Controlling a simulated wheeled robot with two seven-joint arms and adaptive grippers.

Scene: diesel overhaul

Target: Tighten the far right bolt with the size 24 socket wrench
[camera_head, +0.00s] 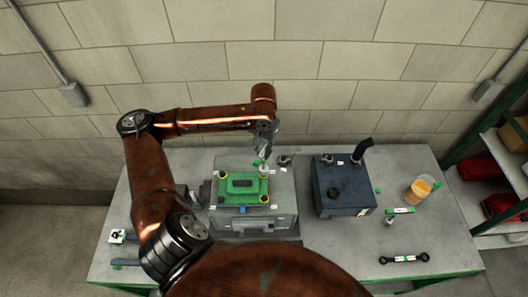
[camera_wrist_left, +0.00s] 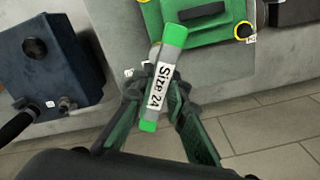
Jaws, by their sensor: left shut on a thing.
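The size 24 socket wrench (camera_wrist_left: 163,90) has green ends and a white label reading "Size 24". My left gripper (camera_wrist_left: 152,88) is shut on it. In the head view my left gripper (camera_head: 264,148) hangs over the far right corner of the green cover (camera_head: 240,203) on the grey engine block (camera_head: 285,200). The cover has yellow rings at its corners; one ring (camera_wrist_left: 243,31) shows in the wrist view. The far right bolt is mostly hidden by the wrench and gripper, so I cannot tell whether the socket sits on it. My right gripper is not in view.
A dark blue box (camera_head: 340,190) with a black pipe stands right of the engine. A container with orange contents (camera_head: 419,190), a labelled size piece (camera_head: 401,210) and a black double-ended rod (camera_head: 404,258) lie farther right. The front right table is mostly clear.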

